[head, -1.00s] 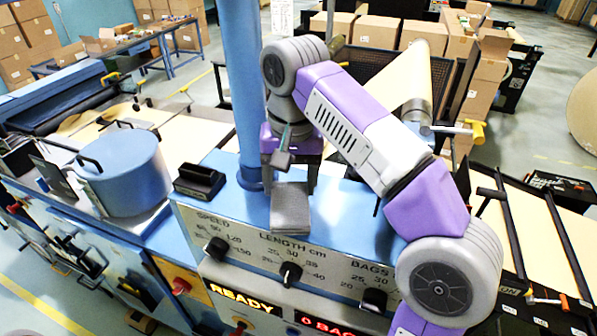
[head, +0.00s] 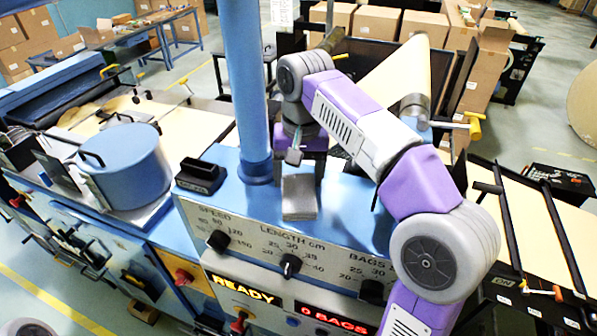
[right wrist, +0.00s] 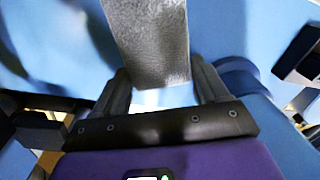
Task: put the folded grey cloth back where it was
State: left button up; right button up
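The folded grey cloth (head: 299,200) is a small flat pad over the front part of the machine's blue top (head: 345,218), above the dial panel. I cannot tell whether it touches the top. My left gripper is not in view.
A blue round pot (head: 124,165) is farther left. Knobs and lit displays (head: 245,290) line the front panel. The blue top right of the cloth is clear.

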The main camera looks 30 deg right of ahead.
aim_at(300, 177)
jog(key=o, duration=0.3)
jog(key=shift+d+r, duration=0.15)
jog(key=shift+r, duration=3.65)
